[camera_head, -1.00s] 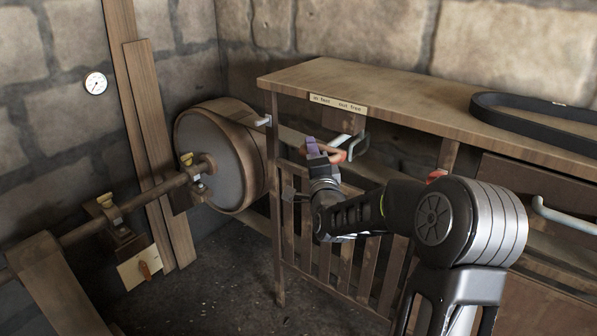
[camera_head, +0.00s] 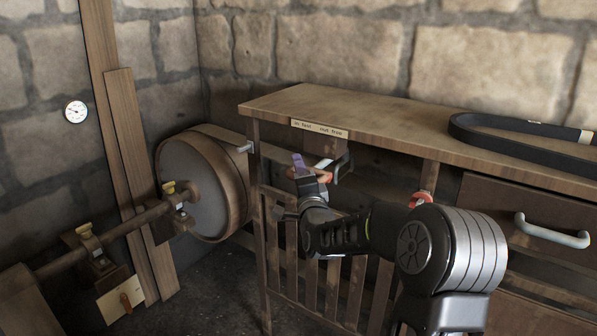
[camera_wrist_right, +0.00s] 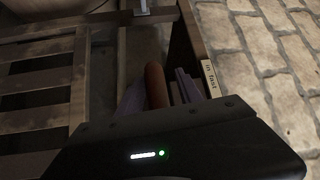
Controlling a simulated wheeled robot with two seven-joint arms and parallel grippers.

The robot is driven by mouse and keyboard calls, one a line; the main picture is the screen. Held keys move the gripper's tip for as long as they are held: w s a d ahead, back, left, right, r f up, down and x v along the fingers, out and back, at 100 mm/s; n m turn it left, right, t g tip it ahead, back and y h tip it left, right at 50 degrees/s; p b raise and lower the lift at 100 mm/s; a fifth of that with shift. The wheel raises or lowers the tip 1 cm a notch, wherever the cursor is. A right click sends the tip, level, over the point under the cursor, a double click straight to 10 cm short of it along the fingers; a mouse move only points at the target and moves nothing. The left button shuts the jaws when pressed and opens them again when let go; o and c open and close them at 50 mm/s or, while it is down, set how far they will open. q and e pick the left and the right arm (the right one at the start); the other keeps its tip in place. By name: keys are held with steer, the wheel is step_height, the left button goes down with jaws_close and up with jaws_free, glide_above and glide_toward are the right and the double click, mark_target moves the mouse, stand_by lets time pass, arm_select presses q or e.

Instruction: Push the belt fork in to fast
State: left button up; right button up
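The belt fork's handle, a reddish-brown round grip (camera_wrist_right: 155,86), stands between the purple fingers of my right gripper (camera_wrist_right: 160,92) in the right wrist view. A dark gap shows between the grip and the right-hand finger; I cannot tell whether the other finger touches it. In the head view the right gripper (camera_head: 299,164) is below the bench front, and the reddish grip (camera_head: 323,177) shows partly behind its fingers. A label (camera_head: 319,128) reading "in fast" and "out free" is on the bench edge above; its "in fast" part shows in the right wrist view (camera_wrist_right: 210,78). My left gripper is out of view.
The wooden bench (camera_head: 395,125) carries a black belt (camera_head: 520,138) at the right. A slatted rail (camera_head: 312,280) stands below. A large drum pulley (camera_head: 195,187) and its shaft (camera_head: 125,229) are at the left. A drawer handle (camera_head: 552,235) sticks out at the right.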

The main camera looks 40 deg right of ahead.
steer(key=v, duration=0.7)
steer(key=shift+s+b, duration=0.35)
steer(key=shift+s, duration=0.05)
steer(key=shift+a+f, duration=0.1)
steer(key=shift+a, duration=0.1)
